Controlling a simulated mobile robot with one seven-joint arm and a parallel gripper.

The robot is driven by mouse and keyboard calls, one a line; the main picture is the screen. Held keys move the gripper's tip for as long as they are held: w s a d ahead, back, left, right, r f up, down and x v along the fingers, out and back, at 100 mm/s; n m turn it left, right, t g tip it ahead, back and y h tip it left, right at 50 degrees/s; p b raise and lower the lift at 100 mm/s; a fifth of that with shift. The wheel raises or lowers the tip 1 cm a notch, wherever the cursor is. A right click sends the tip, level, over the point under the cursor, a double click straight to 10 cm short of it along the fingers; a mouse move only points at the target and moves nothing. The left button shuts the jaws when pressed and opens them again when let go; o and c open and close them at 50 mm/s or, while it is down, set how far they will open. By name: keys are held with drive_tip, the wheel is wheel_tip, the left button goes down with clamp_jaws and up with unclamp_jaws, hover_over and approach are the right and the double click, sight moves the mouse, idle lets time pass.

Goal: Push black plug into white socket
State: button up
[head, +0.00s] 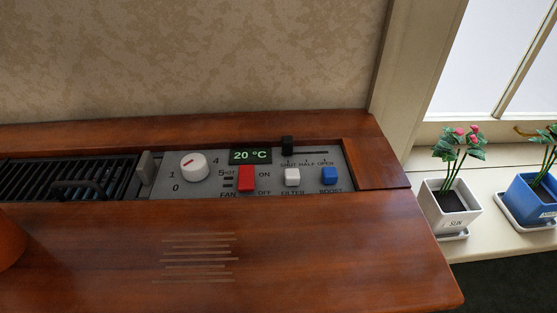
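I cannot make out a black plug or a white socket in the head view. My gripper is not in view either. The head view shows a wooden cabinet top (350,250) with a grey control panel (215,185) set into it.
The panel bears a white dial (194,166), a red switch (246,179), a white button (292,177), a blue button (330,175) and a black slider knob (288,144). A black grille (35,172) lies left. Plants in white (452,205) and blue (535,200) pots stand right.

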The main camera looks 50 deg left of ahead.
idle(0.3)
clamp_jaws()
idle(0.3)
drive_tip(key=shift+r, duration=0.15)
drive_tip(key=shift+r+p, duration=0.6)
drive_tip(key=shift+p, duration=0.15)
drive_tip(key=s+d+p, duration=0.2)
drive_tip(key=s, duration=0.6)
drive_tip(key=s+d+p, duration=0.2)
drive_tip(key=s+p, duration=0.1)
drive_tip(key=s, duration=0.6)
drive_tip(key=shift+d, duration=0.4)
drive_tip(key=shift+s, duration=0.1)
